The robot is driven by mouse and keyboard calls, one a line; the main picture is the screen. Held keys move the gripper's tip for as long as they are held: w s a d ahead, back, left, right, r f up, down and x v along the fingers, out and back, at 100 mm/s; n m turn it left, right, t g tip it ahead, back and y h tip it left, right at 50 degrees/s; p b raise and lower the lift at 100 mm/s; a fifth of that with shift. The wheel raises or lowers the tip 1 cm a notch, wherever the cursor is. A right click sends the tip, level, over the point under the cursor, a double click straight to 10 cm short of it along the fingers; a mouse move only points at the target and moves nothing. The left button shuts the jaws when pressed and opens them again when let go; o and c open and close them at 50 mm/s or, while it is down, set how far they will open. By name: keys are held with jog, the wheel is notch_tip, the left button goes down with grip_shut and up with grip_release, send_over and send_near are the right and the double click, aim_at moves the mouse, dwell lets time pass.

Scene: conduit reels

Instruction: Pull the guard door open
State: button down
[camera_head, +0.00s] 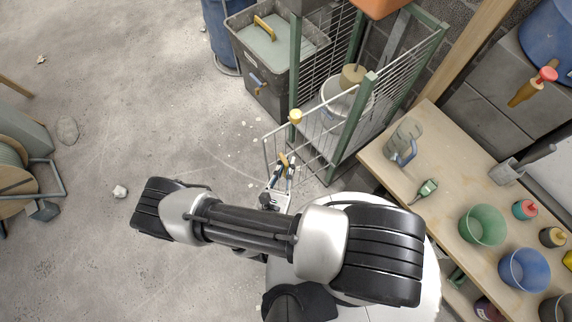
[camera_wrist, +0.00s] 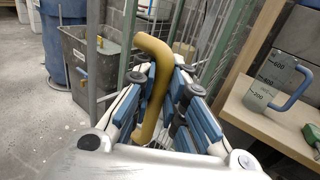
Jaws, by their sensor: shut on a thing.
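The guard door (camera_head: 312,143) is a pale wire-mesh panel on the front of a green-framed cage, in the middle of the head view. Its ochre bent-bar handle (camera_wrist: 153,65) stands upright in the middle of the wrist view. My gripper (camera_head: 284,168) is at the door's lower left in the head view, pointing toward the cage. In the wrist view my gripper (camera_wrist: 160,85) has its blue-padded fingers on both sides of the handle, shut on it. In the head view the fingers hide most of the handle. I cannot tell how far ajar the door is.
A white bucket (camera_head: 335,97) stands inside the cage. A grey bin (camera_head: 266,91) is left of it. A wooden workbench (camera_head: 385,165) at the right bears a jug (camera_head: 402,143), a green bucket (camera_head: 483,226) and a blue bucket (camera_head: 524,270). The concrete floor at the left is largely clear.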

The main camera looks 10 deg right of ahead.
jog(key=shift+a, duration=0.25)
jog(key=c, duration=1.8)
grip_release()
jog(key=shift+c, duration=0.2)
jog(key=shift+o, duration=1.2)
jog(key=shift+d+r, duration=0.1)
jog(key=shift+s, duration=0.1)
jog(key=v, duration=1.2)
